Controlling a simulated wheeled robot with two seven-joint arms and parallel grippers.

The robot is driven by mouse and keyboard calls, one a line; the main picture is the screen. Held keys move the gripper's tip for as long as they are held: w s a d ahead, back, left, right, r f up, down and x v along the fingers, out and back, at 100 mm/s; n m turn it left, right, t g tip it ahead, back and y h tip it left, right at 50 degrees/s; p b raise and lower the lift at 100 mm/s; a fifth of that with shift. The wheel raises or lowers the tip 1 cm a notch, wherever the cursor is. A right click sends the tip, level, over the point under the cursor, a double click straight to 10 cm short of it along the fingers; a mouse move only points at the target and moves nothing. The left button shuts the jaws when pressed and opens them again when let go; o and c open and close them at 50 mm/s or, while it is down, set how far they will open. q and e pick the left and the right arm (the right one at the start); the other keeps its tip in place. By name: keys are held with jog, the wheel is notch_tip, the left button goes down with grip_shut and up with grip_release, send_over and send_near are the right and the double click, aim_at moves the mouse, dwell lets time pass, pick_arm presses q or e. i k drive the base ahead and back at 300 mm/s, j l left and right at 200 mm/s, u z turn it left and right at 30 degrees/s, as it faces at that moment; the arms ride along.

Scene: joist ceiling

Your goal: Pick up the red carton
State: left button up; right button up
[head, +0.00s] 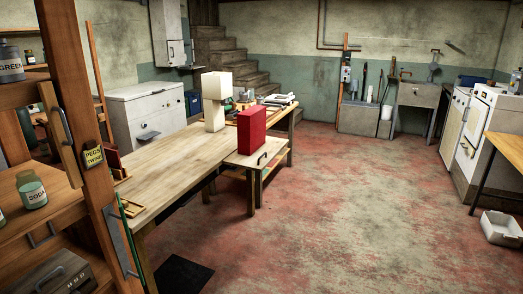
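The red carton (252,131) is a tall upright box. It stands on a small low wooden stand (240,159) at the right side of the long workbench, with a dark handle on the stand in front of it. A cream block-shaped object (215,100) stands on the bench just behind and left of the carton, apart from it in the picture. Neither of my grippers shows in the head view.
The long wooden workbench (160,166) runs away from the left. A wooden shelf post (85,140) and shelf with jars (31,190) stand close at left. The floor (330,220) in the middle is open. A white tray (501,228) lies at right.

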aim_at(251, 122)
jog(key=i+l, duration=0.25)
jog(key=i, duration=0.25)
jog(key=i+l, duration=0.25)
jog(key=i, duration=0.25)
jog(key=i+l, duration=0.2)
jog(key=i, duration=0.3)
jog(key=i+l, duration=0.25)
jog(key=i, duration=0.2)
jog(key=i+l, duration=0.25)
jog(key=i, duration=0.25)
jog(key=i+l, duration=0.25)
jog(key=i, duration=0.25)
